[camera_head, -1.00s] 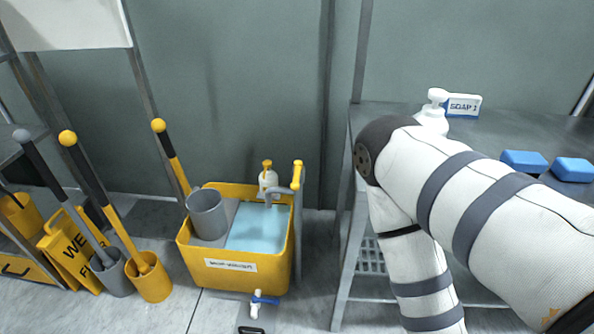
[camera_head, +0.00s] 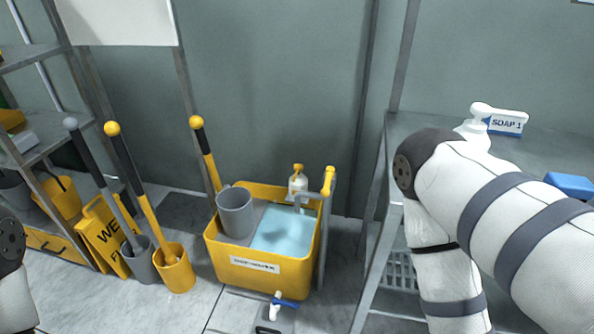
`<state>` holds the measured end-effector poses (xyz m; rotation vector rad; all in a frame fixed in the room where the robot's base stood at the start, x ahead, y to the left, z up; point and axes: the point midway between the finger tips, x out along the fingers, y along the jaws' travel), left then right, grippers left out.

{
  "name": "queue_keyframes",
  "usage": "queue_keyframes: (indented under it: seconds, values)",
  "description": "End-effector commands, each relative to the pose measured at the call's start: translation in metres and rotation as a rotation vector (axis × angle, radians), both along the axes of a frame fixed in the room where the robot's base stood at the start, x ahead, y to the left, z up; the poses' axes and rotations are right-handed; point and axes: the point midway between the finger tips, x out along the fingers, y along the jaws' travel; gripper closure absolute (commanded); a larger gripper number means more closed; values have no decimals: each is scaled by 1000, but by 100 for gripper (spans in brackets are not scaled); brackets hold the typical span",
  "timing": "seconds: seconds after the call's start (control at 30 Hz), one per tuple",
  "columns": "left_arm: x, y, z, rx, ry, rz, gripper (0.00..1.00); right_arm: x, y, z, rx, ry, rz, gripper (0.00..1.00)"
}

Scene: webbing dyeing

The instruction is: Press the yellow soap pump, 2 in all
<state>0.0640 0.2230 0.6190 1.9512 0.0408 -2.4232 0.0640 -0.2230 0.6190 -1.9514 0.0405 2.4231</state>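A small soap bottle with a yellow pump top (camera_head: 298,170) and a pale body (camera_head: 298,185) stands at the back of the yellow wash tub (camera_head: 225,258), behind the blue water. A white pump bottle (camera_head: 478,127) stands on the metal table at the right, partly hidden by my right arm, with a "SOAP 1" sign (camera_head: 507,123) beside it. My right arm crosses the right side, but its gripper is not visible. A piece of my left arm shows at the left edge, with its gripper out of view.
The tub holds a grey mug (camera_head: 236,212), blue water (camera_head: 283,232) and a tap (camera_head: 313,196). Long-handled brushes stand in a grey holder (camera_head: 143,262) and a yellow holder (camera_head: 174,268) by a wet-floor sign (camera_head: 103,235). The metal table (camera_head: 404,128) carries a blue block (camera_head: 570,184).

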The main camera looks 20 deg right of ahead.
Motion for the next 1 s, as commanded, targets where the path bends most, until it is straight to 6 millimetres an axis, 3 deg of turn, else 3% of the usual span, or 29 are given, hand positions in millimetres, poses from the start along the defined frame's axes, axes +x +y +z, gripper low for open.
queue_keyframes:
  seconds: [0.03,0.1,1.0]
  values:
    - [0,0,0,0,0,0,100,0,0,0,0,0,0,87]
    - [0,0,0,0,0,0,100,0,0,0,0,0,0,100]
    - [0,0,0,0,0,0,100,0,0,0,0,0,0,100]
